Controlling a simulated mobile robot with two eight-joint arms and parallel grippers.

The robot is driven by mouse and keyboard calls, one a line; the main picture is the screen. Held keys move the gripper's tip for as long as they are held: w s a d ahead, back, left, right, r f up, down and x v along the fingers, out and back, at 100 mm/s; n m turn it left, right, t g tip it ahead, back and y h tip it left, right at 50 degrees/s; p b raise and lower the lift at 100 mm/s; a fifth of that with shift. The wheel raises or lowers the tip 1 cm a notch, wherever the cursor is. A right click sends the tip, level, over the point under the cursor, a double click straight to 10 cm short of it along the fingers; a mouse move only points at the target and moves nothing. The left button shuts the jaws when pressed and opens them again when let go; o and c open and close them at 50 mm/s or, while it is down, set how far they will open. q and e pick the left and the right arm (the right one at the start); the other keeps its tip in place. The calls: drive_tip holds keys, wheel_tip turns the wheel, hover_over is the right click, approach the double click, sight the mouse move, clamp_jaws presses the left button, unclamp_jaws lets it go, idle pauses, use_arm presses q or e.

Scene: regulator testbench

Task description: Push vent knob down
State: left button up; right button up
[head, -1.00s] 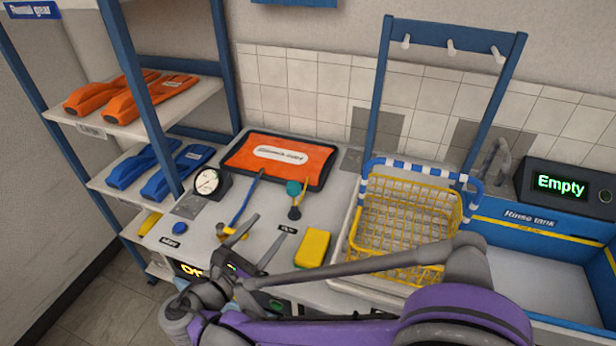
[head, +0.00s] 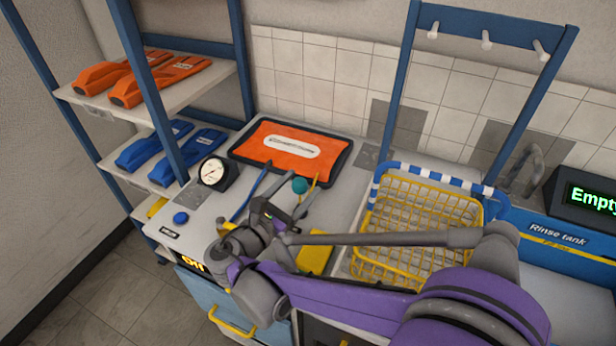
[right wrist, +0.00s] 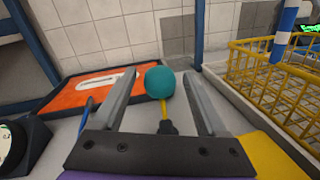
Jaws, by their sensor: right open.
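A round teal knob (head: 300,185) stands on a thin yellow stem on the grey bench, in front of the orange mat. In the right wrist view the teal knob (right wrist: 160,81) shows between the two grey fingers, with a dark base below its stem. My right gripper (head: 276,212) is open, just in front of the knob in the head view. In the right wrist view the right gripper (right wrist: 160,78) has nothing clasped, and I cannot tell whether a finger touches the knob. My left gripper is not in view.
An orange mat (head: 265,153) lies behind. A round gauge (head: 217,172) and blue button (head: 181,218) are at left. A yellow wire basket (head: 415,215) stands at right, beside the rinse tank (head: 555,240). A yellow block (head: 316,252) is partly hidden by my arm.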

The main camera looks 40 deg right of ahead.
drive_tip(key=shift+x, duration=1.9)
clamp_jaws()
